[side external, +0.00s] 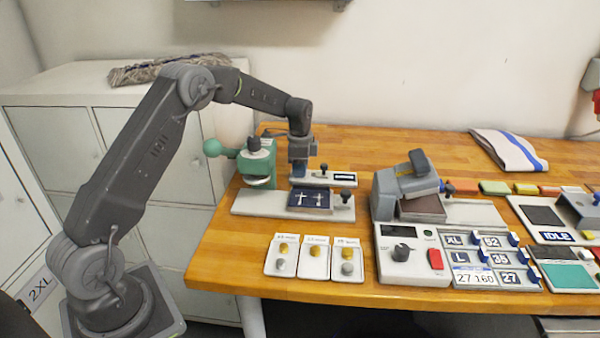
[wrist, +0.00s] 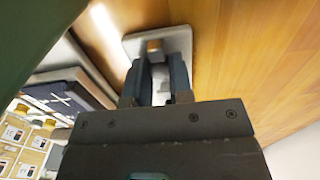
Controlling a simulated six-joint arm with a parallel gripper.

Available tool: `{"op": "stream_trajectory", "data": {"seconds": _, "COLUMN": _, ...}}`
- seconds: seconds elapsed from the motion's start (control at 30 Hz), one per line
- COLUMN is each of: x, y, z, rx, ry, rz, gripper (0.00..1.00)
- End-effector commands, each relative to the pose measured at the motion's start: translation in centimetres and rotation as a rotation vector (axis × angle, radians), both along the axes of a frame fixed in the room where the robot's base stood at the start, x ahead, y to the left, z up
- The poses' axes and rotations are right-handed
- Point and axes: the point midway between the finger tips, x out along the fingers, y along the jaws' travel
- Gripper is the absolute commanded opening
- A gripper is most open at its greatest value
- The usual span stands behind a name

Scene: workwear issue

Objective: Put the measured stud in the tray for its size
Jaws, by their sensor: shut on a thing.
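My gripper (side external: 298,172) points down behind the dark blue panel of a white fixture, beside the green press. In the wrist view my gripper (wrist: 157,72) is shut on a small brass-coloured piece, apparently the stud (wrist: 154,45), which shows between the fingertips over a pale plate (wrist: 180,40). The stud is hidden in the side view; I cannot tell whether it touches the plate. Three white trays stand at the front edge: left (side external: 281,270), middle (side external: 314,272) and right (side external: 347,277). Each has a label, too small to read surely, and holds brass and grey pieces.
The green press (side external: 257,162) with a ball handle stands just left of my gripper. A small display unit (side external: 343,178) with black knobs is just right. A grey machine (side external: 405,188) and a control panel (side external: 412,268) stand farther right. Bare wood lies behind the fixture.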

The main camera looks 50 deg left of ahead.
Motion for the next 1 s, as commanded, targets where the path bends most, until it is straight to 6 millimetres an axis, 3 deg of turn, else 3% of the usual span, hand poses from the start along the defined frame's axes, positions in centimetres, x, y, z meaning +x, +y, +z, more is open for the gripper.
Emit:
{"op": "stream_trajectory", "data": {"seconds": 0.23, "x": 0.1, "y": 0.0, "z": 1.2, "rx": 0.001, "ry": -0.004, "rz": 0.000, "gripper": 0.00}}
{"op": "stream_trajectory", "data": {"seconds": 0.5, "x": 0.1, "y": 0.0, "z": 6.4, "rx": 0.001, "ry": -0.003, "rz": 0.000, "gripper": 0.00}}
{"op": "stream_trajectory", "data": {"seconds": 0.7, "x": 0.1, "y": 0.0, "z": 9.2, "rx": 0.001, "ry": -0.001, "rz": 0.000, "gripper": 0.00}}
{"op": "stream_trajectory", "data": {"seconds": 0.87, "x": -0.1, "y": -0.2, "z": 10.1, "rx": 0.000, "ry": 0.000, "rz": 0.015, "gripper": 0.00}}
{"op": "stream_trajectory", "data": {"seconds": 1.0, "x": -1.1, "y": -1.6, "z": 10.6, "rx": 0.000, "ry": 0.001, "rz": 0.119, "gripper": 0.00}}
